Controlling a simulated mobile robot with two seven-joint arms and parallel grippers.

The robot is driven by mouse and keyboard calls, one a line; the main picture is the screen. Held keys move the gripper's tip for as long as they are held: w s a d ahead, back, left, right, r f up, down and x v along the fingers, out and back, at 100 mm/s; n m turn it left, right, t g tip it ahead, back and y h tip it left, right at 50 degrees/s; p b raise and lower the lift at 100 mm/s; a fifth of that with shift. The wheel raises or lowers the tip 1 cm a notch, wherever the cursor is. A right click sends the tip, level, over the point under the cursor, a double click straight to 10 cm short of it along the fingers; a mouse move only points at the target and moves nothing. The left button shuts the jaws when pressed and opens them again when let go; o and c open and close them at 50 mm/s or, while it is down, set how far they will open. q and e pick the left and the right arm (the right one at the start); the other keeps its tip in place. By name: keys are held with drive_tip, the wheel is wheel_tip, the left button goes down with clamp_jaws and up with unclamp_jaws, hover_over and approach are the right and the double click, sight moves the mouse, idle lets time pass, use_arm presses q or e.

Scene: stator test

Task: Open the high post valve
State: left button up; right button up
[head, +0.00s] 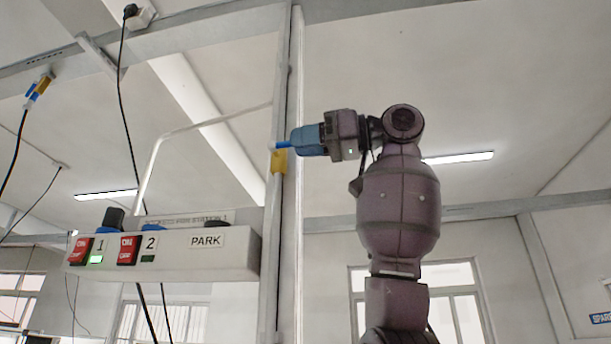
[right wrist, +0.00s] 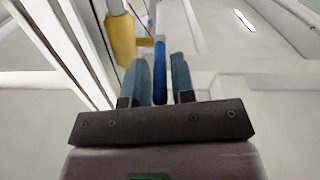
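The high post valve has a yellow body (head: 279,160) on the vertical post and a blue lever handle (head: 283,145) pointing right toward my right gripper (head: 296,141). In the right wrist view, the yellow body (right wrist: 121,40) is at upper left and the blue handle (right wrist: 160,70) runs between my two blue-grey fingers (right wrist: 162,62). The fingers are apart, one on each side of the handle, with narrow gaps showing, so the gripper looks open around it. The gripper is level, right of the post. My left gripper is not in view.
The grey vertical post (head: 271,220) stands just left of my right gripper. A white power strip (head: 190,250) with red switches and a PARK label is at lower left. Another yellow and blue fitting (head: 39,87) hangs at upper left with a black cable. Open room lies right of my arm.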

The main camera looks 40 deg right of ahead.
sight(276, 148)
clamp_jaws()
drive_tip(key=shift+f+t+y+b, duration=0.3)
drive_tip(key=shift+f+y+b, duration=0.25)
drive_tip(key=shift+b, duration=0.55)
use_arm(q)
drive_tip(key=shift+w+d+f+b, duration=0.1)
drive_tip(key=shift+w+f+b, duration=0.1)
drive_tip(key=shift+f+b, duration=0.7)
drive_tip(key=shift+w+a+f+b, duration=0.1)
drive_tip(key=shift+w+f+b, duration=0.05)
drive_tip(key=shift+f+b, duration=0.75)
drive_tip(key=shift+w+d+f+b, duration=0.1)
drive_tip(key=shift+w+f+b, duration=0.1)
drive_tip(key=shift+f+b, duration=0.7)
use_arm(e)
drive_tip(key=shift+w+a+f+t+y, duration=0.15)
drive_tip(key=shift+f+t+y, duration=0.35)
drive_tip(key=shift+t, duration=0.3)
drive_tip(key=shift+w+a+f+t+y, duration=0.15)
drive_tip(key=shift+f+t+y, duration=0.15)
drive_tip(key=shift+t+y, duration=0.4)
drive_tip(key=shift+w+a+f+t+y, duration=0.15)
drive_tip(key=shift+f+t+y, duration=0.3)
drive_tip(key=shift+t, duration=0.45)
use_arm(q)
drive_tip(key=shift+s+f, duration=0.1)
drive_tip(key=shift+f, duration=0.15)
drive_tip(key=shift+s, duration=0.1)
